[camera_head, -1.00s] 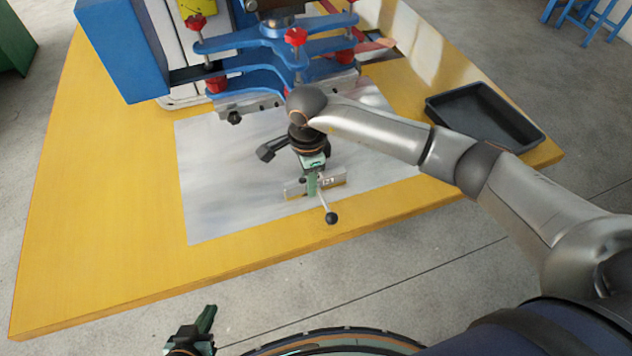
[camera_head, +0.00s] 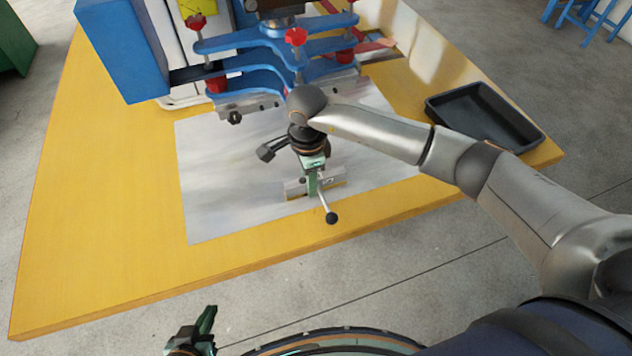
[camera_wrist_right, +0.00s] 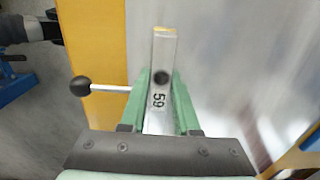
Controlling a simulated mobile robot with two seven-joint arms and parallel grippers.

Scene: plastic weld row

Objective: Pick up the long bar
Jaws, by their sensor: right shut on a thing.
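The long bar (camera_head: 295,188) is a pale metal bar with a yellow edge, over the front part of the grey sheet (camera_head: 220,190). My right gripper (camera_head: 313,182) comes down over its middle and is shut on it. In the right wrist view the bar (camera_wrist_right: 164,52), marked 59 and with a dark round hole, lies between the green fingers. A lever with a black ball knob (camera_head: 331,217) sticks out towards the table's front edge. I cannot tell whether the bar touches the sheet. My left gripper (camera_head: 203,325) is partly in view at the bottom left, away from the table; its jaw opening is unclear.
A blue clamping machine with red knobs (camera_head: 285,50) stands behind my right gripper. An empty black tray (camera_head: 485,115) is at the table's right corner. The yellow table (camera_head: 110,200) is clear on the left.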

